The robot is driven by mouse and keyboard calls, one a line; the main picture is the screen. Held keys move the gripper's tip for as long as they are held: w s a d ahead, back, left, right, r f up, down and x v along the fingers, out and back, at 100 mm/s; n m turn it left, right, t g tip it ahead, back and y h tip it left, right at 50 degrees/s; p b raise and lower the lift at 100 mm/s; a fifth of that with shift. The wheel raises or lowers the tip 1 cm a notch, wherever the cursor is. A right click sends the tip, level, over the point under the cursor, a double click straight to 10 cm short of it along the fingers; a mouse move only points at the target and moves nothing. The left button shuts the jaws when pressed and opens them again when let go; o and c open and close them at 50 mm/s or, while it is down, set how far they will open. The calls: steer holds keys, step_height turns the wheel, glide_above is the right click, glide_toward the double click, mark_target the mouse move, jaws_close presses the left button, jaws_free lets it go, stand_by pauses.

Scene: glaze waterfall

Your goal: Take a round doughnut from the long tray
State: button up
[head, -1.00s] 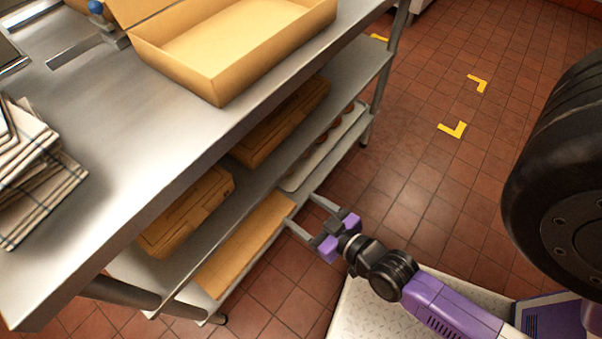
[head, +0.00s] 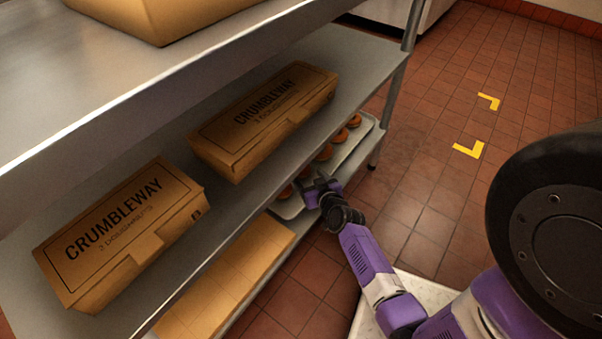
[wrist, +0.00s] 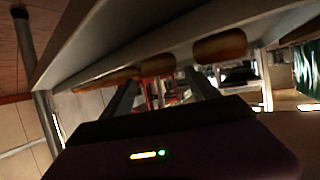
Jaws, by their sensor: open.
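The long tray (head: 352,152) is a pale metal tray on the bottom shelf, partly under the middle shelf. Several brown round doughnuts (head: 340,136) lie along it in the head view. My gripper (head: 314,187) is at the tray's near end, close to the nearer doughnuts, which it and the shelf partly hide. In the wrist view the two fingers (wrist: 162,88) are apart with nothing held between them. Brown doughnuts (wrist: 220,46) show beyond the fingertips there, along a pale edge. I cannot tell whether the fingers touch one.
Two closed Crumbleway boxes (head: 125,235) (head: 265,118) stand on the middle shelf above. A plain cardboard box (head: 225,282) lies on the bottom shelf, left of the tray. A shelf post (head: 397,85) stands beyond the tray.

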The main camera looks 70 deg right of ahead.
mark_target(304, 172)
steer(key=b+x, duration=0.2)
steer(key=x, duration=0.4)
steer(key=shift+f, duration=0.15)
steer(key=c, duration=1)
